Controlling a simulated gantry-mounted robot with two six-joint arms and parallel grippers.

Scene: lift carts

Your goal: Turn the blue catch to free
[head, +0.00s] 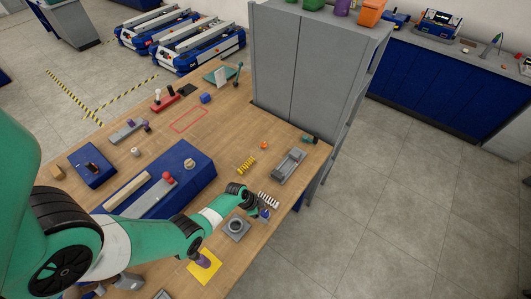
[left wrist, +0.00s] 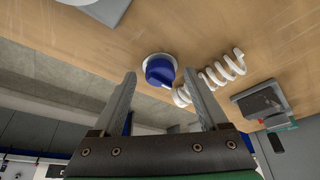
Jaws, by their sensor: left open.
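The blue catch (head: 265,215) is a small blue knob near the right edge of the wooden table. In the left wrist view the blue catch (left wrist: 160,69) sits on a round pale base, its blue grip turned at a slant. My left gripper (head: 258,211) is over it. In the left wrist view my left gripper (left wrist: 159,76) is open, with the knob between the fingertips in the picture. I cannot tell whether the fingers touch it. Any marking for free is not readable. My right gripper is not clearly seen.
A white spring (head: 268,199) lies right beside the catch; the white spring also shows in the left wrist view (left wrist: 214,77). A grey plate with a ring (head: 237,229), a yellow spring (head: 246,165) and a grey tray (head: 289,164) are nearby. A grey cabinet (head: 305,70) stands behind.

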